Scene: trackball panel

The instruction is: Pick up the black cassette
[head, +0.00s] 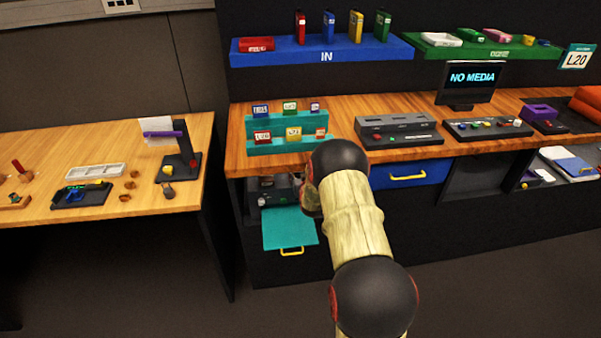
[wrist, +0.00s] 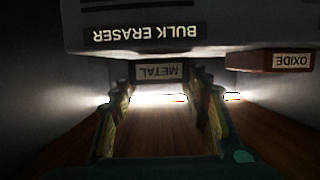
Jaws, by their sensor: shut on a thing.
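In the wrist view a dark, near-black block with a grey label reading METAL (wrist: 160,72), upside down in the picture, sits between the tips of my gripper (wrist: 160,85). It appears to be the black cassette. My gripper's two fingers are apart, with their far ends at its two sides, shut on it. A grey unit labelled BULK ERASER (wrist: 145,36) borders it in the picture. In the head view my arm reaches into the opening below the wooden worktop and hides my gripper and the cassette.
A brown block labelled OXIDE (wrist: 270,61) is to the right in the wrist view. A teal flap (head: 289,229) with a yellow handle hangs open below the bay. A teal rack (head: 262,143) of labelled cassettes and a grey deck (head: 398,130) stand on the worktop (head: 236,160) above.

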